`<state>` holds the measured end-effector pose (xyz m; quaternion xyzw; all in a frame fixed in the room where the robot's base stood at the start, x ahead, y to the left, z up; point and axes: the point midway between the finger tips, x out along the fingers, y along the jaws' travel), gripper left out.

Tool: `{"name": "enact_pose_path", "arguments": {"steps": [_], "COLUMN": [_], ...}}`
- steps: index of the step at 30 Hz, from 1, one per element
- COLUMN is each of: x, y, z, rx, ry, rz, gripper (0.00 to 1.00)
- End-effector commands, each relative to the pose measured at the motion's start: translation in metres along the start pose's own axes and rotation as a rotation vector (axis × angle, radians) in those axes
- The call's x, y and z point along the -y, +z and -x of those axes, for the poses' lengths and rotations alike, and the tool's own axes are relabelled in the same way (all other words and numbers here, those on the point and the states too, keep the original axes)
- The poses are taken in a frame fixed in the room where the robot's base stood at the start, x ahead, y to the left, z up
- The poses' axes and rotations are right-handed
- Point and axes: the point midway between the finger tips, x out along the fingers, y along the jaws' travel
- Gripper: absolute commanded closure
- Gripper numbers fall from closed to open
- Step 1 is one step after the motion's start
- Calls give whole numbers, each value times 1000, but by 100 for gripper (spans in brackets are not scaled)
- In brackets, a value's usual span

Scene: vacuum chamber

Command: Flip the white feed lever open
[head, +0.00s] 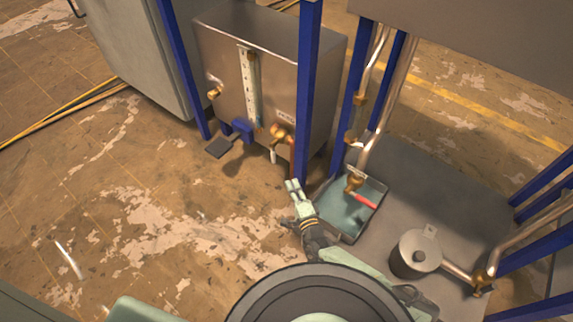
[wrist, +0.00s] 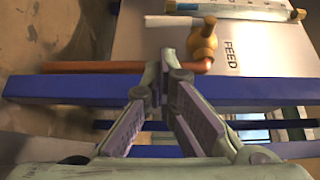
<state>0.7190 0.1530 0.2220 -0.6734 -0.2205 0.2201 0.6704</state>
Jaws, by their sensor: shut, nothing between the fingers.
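The white feed lever (head: 273,156) hangs down from the brass feed valve (head: 279,135) on the front of the steel tank (head: 222,85). In the wrist view the white lever (wrist: 170,20) sticks out to the left of the brass valve (wrist: 203,42), with the FEED label (wrist: 231,55) beside it. My gripper (head: 293,186) is shut and empty, a little below and to the right of the lever in the head view. In the wrist view my gripper's fingertips (wrist: 166,66) overlap the copper pipe (wrist: 90,67) and appear apart from the lever.
Blue posts (head: 307,90) flank the tank. A tray of bluish liquid (head: 345,222) with a red-handled valve (head: 362,199) above it is to the right, near a metal canister (head: 417,253). A dark pedal-like plate (head: 219,147) sits left. Open floor lies to the left.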

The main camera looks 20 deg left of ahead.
Motion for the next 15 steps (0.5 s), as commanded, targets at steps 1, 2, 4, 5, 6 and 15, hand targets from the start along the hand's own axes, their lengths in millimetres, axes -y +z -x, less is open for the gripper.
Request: {"name": "enact_pose_path", "arguments": {"steps": [1, 2, 4, 5, 6, 15], "x": [0, 0, 0, 0, 0, -3], "y": [0, 0, 0, 0, 1, 2], "z": [0, 0, -1, -2, -3, -48], "rx": [0, 0, 0, 0, 1, 3], "ry": [0, 0, -1, -1, -1, -2], "rz": [-1, -1, -2, -2, -3, -3], "gripper": [100, 100, 100, 100, 100, 100]}}
